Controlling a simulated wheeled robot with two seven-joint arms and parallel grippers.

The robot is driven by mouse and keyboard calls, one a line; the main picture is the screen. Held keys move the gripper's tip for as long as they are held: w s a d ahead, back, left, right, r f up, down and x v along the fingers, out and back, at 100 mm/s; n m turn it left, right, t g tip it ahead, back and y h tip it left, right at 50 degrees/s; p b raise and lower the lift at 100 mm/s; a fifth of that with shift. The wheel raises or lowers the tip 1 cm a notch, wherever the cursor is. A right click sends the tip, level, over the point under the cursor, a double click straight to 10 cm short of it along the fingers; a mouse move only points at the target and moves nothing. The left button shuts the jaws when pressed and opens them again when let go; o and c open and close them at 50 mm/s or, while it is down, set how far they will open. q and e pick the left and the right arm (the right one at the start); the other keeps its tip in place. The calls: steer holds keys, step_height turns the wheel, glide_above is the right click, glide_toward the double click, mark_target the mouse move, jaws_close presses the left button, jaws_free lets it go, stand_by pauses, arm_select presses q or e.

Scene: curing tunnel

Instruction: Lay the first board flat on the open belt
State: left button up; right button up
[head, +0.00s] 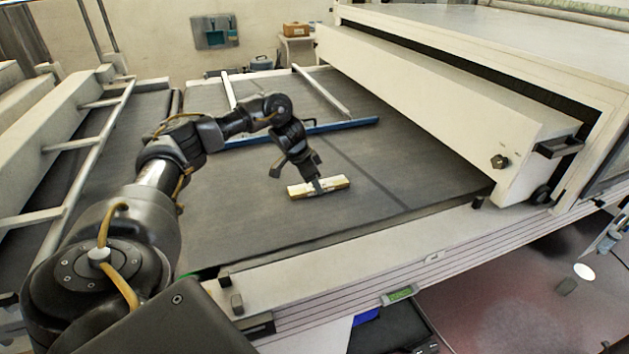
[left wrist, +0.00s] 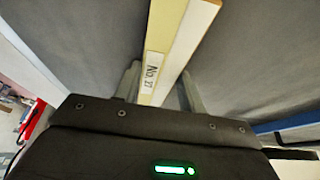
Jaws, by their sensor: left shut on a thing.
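The board (head: 335,183) is a short pale yellow and white piece, seen over the grey belt (head: 260,210) in the head view. My left gripper (head: 318,186) comes down from above and is shut on the board near its middle. In the left wrist view the board (left wrist: 178,45) runs away between the two fingers (left wrist: 158,90), with a white label reading "No. 27" facing the camera. I cannot tell whether the board touches the belt or hangs just above it. My right gripper is not in view.
A blue bar (head: 335,126) crosses the belt behind my gripper. The cream tunnel housing (head: 430,95) with a dark opening stands to the right. A pale rail (head: 380,231) edges the belt at the front. The belt around the board is clear.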

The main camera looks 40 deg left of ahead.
mark_target(308, 187)
arm_select(q)
steer(key=o, duration=1)
steer(key=shift+f, duration=0.1)
steer(key=v, duration=0.5)
steer(key=shift+r, duration=0.25)
steer(key=p+v, duration=0.2)
steer(key=v, duration=0.5)
steer(key=shift+s+f, duration=0.1)
